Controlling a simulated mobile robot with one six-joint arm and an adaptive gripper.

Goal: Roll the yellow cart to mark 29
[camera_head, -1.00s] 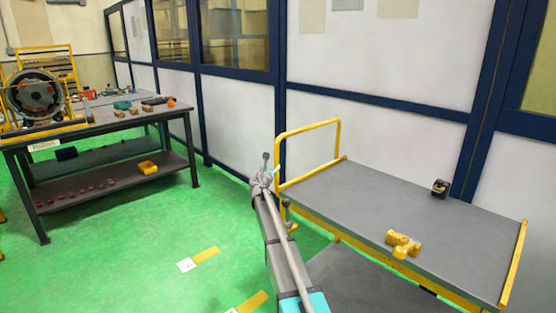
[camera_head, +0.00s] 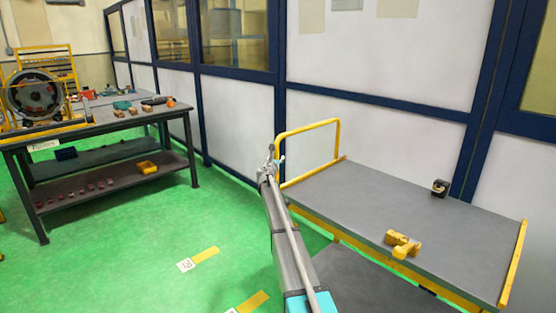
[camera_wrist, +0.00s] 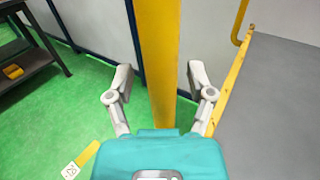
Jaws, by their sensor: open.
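The yellow cart (camera_head: 360,205) has a grey top deck, a lower shelf and a yellow handle frame (camera_head: 309,127) at its left end. It stands along the white wall. My gripper (camera_head: 272,158) is at the handle's near post. In the wrist view my open gripper (camera_wrist: 162,78) has one finger on each side of the yellow post (camera_wrist: 160,50), with gaps visible on both sides. A white floor label with a yellow strip (camera_head: 205,256) lies left of the cart. It also shows in the wrist view (camera_wrist: 82,160). I cannot read its number surely.
A second label and strip (camera_head: 250,303) lies nearer, cut by the frame. A yellow part (camera_head: 403,245) and a small black part (camera_head: 440,187) rest on the deck. A dark workbench (camera_head: 100,125) stands at left. Green floor between is clear.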

